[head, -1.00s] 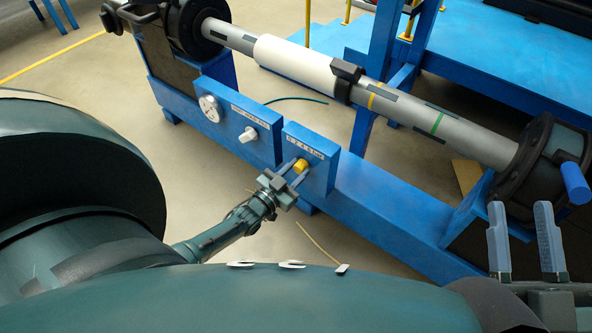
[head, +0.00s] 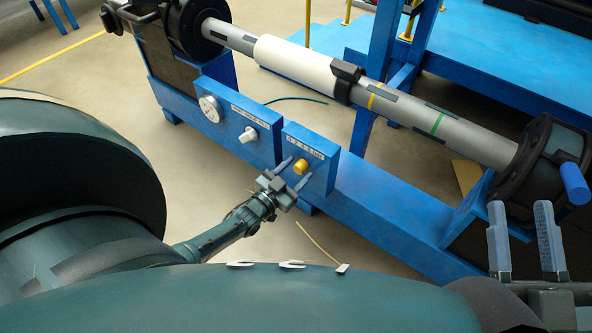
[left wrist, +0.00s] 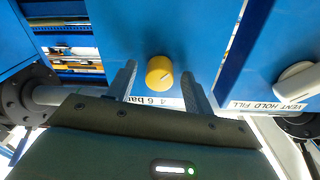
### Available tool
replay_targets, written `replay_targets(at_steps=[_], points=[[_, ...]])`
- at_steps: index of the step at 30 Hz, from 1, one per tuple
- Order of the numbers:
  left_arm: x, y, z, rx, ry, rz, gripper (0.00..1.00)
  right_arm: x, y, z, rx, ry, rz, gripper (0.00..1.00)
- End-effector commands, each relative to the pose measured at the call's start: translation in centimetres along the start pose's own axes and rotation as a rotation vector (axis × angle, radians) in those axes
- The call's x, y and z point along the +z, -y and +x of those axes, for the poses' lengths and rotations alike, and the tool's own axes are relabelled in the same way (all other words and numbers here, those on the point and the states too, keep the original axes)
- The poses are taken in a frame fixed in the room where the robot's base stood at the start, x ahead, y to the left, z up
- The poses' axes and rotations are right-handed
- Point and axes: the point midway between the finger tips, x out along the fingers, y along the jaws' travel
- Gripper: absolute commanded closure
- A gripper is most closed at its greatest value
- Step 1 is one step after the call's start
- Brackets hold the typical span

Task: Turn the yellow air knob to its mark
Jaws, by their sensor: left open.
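The yellow air knob (head: 300,167) sits on the front of a blue panel (head: 319,177) with a printed scale label above it. In the left wrist view the knob (left wrist: 159,72) shows a short dark pointer line, and a label reading "6 bar" is partly hidden. My left gripper (head: 292,173) is open, with one finger on each side of the knob and visible gaps between them. It also shows in the left wrist view (left wrist: 160,80). My right gripper (head: 522,207) is open and empty at the lower right, away from the panel.
A second blue panel carries a white gauge (head: 210,108) and a white knob (head: 248,135), also in the left wrist view (left wrist: 297,80) beside "VENT HOLD FILL". A long grey shaft (head: 395,106) with a white sleeve (head: 294,64) spans above. Grey floor lies in front.

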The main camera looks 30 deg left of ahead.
Motion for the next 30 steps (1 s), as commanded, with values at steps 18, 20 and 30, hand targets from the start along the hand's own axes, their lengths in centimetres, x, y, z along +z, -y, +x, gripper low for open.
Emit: replay_targets(at_steps=[18, 20, 30], points=[[-0.1, 0.1, -11.5, 0.000, 0.003, 0.001, 0.48, 1.8, 0.8, -1.6, 0.024, 0.186, 0.065, 0.64], [-0.1, 0.1, -12.1, 0.000, 0.001, 0.001, 0.48, 1.8, 0.8, -1.6, 0.025, 0.188, 0.061, 0.64], [0.0, 0.1, -12.9, -0.001, 0.000, 0.001, 0.48, 2.0, 0.8, -1.7, 0.025, 0.191, 0.055, 0.64]])
